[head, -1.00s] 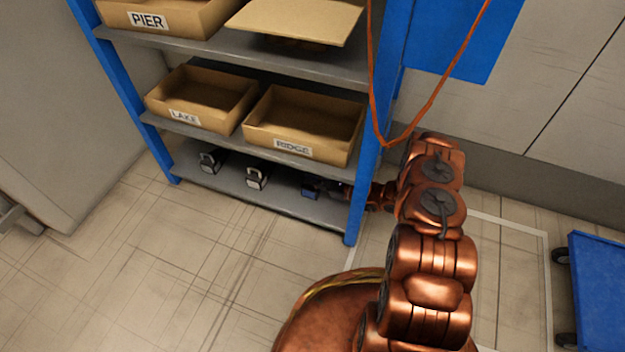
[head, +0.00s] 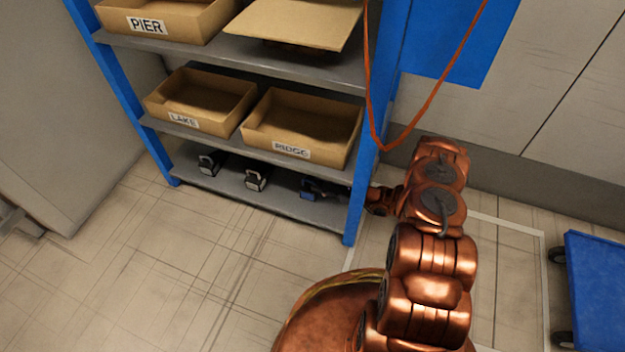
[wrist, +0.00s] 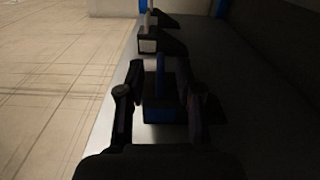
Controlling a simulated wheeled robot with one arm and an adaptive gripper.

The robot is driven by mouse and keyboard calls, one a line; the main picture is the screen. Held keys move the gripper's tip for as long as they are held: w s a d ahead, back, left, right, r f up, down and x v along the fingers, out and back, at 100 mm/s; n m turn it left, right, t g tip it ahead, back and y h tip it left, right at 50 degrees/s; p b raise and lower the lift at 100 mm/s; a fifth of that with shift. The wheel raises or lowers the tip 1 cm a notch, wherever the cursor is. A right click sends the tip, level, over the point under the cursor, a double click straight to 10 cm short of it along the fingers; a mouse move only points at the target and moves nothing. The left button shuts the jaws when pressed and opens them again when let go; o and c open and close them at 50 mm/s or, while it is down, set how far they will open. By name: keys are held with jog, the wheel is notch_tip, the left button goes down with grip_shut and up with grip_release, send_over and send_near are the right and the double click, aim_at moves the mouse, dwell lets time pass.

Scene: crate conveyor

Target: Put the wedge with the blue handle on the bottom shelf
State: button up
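The wedge with the blue handle (wrist: 160,76) stands on the bottom shelf (head: 284,205), near its right end in the head view (head: 307,190). In the wrist view its blue handle stands upright and its body lies between the fingers of my gripper (wrist: 158,104). The gripper is open, with one finger on each side of the wedge. A gap shows on the left; on the right I cannot tell whether the finger touches. In the head view my gripper reaches in past the right blue post and is partly hidden by it.
Two wedges with pale handles stand further left on the same shelf, one in the middle (head: 255,180) and one at the left (head: 208,164). The LAKE box (head: 183,119) and RIDGE box (head: 291,149) sit on the shelf above. A blue cart (head: 597,290) stands at right.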

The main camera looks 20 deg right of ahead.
jog(key=p+v, duration=0.1)
jog(key=v, duration=0.7)
jog(key=shift+s+d+p, duration=0.15)
jog(key=shift+p, duration=0.25)
